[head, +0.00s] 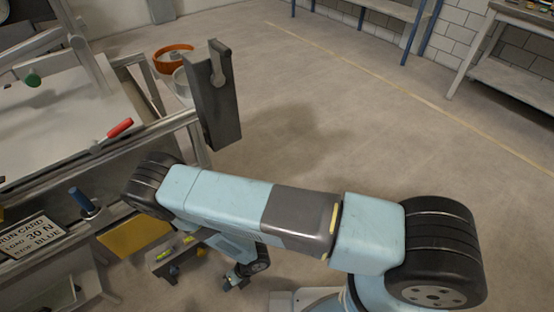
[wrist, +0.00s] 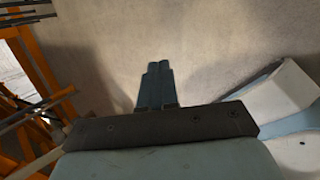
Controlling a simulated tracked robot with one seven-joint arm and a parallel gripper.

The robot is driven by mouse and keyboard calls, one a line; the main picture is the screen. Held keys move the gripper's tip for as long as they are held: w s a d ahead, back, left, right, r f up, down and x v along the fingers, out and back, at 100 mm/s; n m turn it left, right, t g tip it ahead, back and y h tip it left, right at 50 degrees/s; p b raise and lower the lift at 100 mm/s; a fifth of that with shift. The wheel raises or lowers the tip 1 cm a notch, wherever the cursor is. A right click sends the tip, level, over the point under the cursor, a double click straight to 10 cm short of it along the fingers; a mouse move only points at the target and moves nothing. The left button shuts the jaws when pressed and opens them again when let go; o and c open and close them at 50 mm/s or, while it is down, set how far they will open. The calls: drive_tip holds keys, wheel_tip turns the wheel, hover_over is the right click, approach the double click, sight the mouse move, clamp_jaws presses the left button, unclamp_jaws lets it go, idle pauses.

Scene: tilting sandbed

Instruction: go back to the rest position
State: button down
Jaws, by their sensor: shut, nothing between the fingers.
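My gripper (wrist: 158,70) points away from the camera in the wrist view, with its two dark fingers side by side and touching. It is shut and holds nothing. Bare floor (wrist: 210,40) lies beyond its fingertips. In the head view my blue arm reaches from the lower right toward the bench on the left and folds down. The end of the arm is partly hidden beneath it there, so the fingers are hard to make out.
Orange framing (wrist: 40,70) is left of my gripper.

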drive_tip(key=w+a+r+m+t, duration=0.3)
drive_tip(key=w+r+m, duration=0.2)
drive_tip(key=w+r, duration=0.7)
drive_tip(key=w+a+r+m+t, duration=0.2)
drive_tip(key=w+r+m, duration=0.3)
drive_tip(key=w+r, duration=0.65)
drive_tip(key=w+d+r+m+t+h, duration=0.1)
drive_tip(key=w+d+r+m, duration=0.25)
drive_tip(key=r, duration=0.45)
drive_tip(key=w+d+r+m+t+h, duration=0.1)
drive_tip(key=w+d+r+m, duration=0.2)
drive_tip(key=w+d+r, duration=0.35)
drive_tip(key=w+d+r+m+t+h, duration=0.1)
drive_tip(key=w+d+r+m, duration=0.25)
drive_tip(key=r, duration=0.55)
drive_tip(key=s+d+r+m+t+h, duration=0.1)
drive_tip(key=s+d+r+m, duration=0.1)
drive_tip(key=d+r+m, duration=0.65)
drive_tip(key=s+d+r+m+h, duration=0.1)
drive_tip(key=s+d+r+m, duration=0.25)
drive_tip(key=d+r, duration=0.85)
drive_tip(key=s+d+r+m, duration=0.6)
drive_tip(key=s, duration=0.4)
drive_tip(key=s+d+r+m+h, duration=0.1)
drive_tip(key=s+d+r+m, duration=0.4)
drive_tip(key=s, duration=0.5)
drive_tip(key=shift+s+d+r+m+h, duration=0.35)
drive_tip(key=shift+d+m, duration=0.15)
drive_tip(key=shift+d, duration=0.15)
